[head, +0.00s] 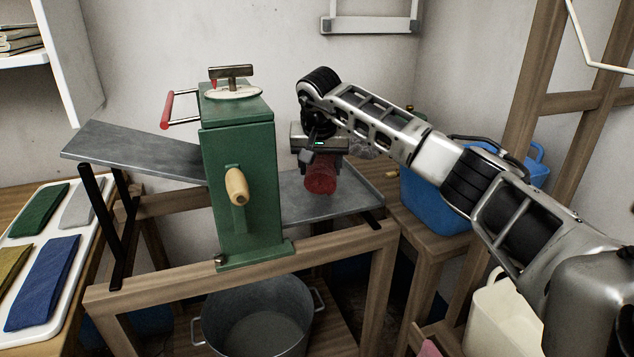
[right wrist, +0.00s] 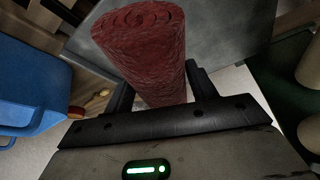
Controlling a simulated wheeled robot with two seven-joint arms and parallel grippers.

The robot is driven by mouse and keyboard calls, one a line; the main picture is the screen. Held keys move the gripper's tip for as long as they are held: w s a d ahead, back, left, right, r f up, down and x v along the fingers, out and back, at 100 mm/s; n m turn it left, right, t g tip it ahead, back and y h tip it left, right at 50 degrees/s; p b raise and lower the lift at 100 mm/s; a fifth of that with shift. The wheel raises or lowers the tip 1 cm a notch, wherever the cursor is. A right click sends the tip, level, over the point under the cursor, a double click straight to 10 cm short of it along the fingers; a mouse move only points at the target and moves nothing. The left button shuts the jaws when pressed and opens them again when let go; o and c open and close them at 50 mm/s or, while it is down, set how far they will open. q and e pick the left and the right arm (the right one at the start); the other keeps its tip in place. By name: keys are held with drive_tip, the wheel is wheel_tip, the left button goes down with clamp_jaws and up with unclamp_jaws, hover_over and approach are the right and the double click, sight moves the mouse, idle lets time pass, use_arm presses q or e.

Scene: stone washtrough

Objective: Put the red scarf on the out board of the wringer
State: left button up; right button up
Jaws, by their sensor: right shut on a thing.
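The red scarf (head: 320,178) is a rolled red cloth, end-on in the head view; its roll fills the upper middle of the right wrist view (right wrist: 145,50). My right gripper (head: 319,157) is shut on it from behind and above, over the right-hand board (head: 300,205) of the wringer. I cannot tell whether the roll touches that board. The green wringer (head: 238,150) stands just left of the gripper, with a wooden knob on its front. Its other board (head: 140,150) slopes up to the left and is bare. My left gripper is not in view.
A white tray (head: 88,258) at the left holds several folded cloths. A metal tub (head: 258,320) stands under the wringer's wooden frame (head: 150,290). A blue bucket (head: 435,200) is behind my right arm, and a cream container (head: 492,312) is at the lower right.

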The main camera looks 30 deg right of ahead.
sight(320, 163)
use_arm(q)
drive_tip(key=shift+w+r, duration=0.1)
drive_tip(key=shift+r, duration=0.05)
use_arm(e)
drive_tip(key=shift+f, duration=1.95)
drive_tip(key=shift+f, duration=0.1)
drive_tip(key=o, duration=1.1)
drive_tip(key=shift+f, duration=0.1)
drive_tip(key=shift+r, duration=0.25)
drive_tip(key=v, duration=1)
drive_tip(key=shift+r+p, duration=0.3)
drive_tip(key=shift+r, duration=0.05)
drive_tip(key=shift+s+a+r, duration=0.2)
drive_tip(key=shift+s+r, duration=0.05)
drive_tip(key=shift+r, duration=0.25)
